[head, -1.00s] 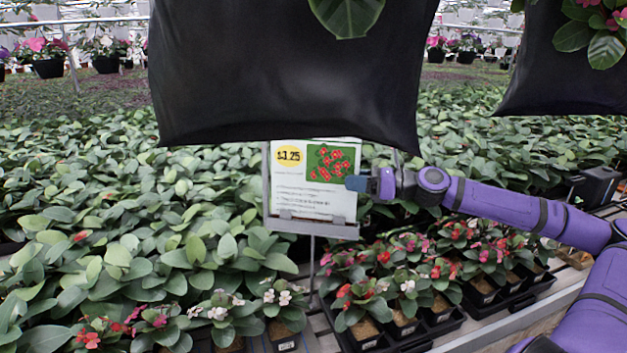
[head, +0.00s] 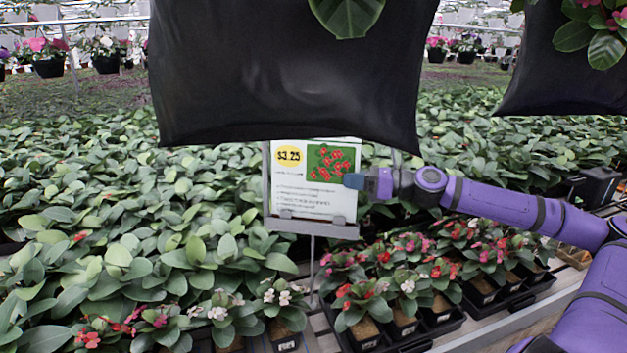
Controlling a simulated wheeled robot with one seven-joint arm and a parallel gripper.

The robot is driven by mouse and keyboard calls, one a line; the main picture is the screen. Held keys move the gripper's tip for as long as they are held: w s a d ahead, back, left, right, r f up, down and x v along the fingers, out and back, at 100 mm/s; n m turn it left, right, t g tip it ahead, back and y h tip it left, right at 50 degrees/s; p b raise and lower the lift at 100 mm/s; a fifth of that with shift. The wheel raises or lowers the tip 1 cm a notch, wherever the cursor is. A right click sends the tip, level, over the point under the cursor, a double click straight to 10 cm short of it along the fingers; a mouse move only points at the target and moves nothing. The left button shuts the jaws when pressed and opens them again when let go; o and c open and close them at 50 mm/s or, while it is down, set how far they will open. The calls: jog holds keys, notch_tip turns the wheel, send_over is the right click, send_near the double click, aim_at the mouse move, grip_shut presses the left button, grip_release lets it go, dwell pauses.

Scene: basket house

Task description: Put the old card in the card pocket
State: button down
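A white price card (head: 300,191) with a yellow "$3.25" oval and a picture of red flowers stands upright in a grey metal sign holder (head: 312,228) on a thin post. My gripper (head: 354,181) is at the card's right edge, its blue-grey fingertips overlapping the right side of the card. I cannot tell whether the fingers are closed on the card or only beside it. No separate card pocket can be made out. The top of the holder is close under a black hanging basket bag.
The large black hanging bag (head: 285,75) is just above the card, and a second one (head: 565,65) hangs at upper right. Dense green plants (head: 150,190) fill the bench behind and left. Flowers in black trays (head: 440,325) stand below my arm.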

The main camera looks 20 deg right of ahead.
jog(key=shift+r, duration=0.1)
jog(key=shift+w+d+r, duration=0.1)
jog(key=shift+w+r, duration=0.05)
jog(key=shift+r, duration=1.05)
jog(key=shift+w+d+r, duration=0.1)
jog(key=shift+w+r, duration=0.1)
jog(key=shift+r, duration=1)
jog(key=shift+w+d+r, duration=0.1)
jog(key=shift+w+r, duration=0.05)
jog(key=shift+r, duration=1.05)
jog(key=s+a+r, duration=0.1)
jog(key=s+a, duration=0.2)
jog(key=s, duration=0.3)
jog(key=shift+a, duration=0.25)
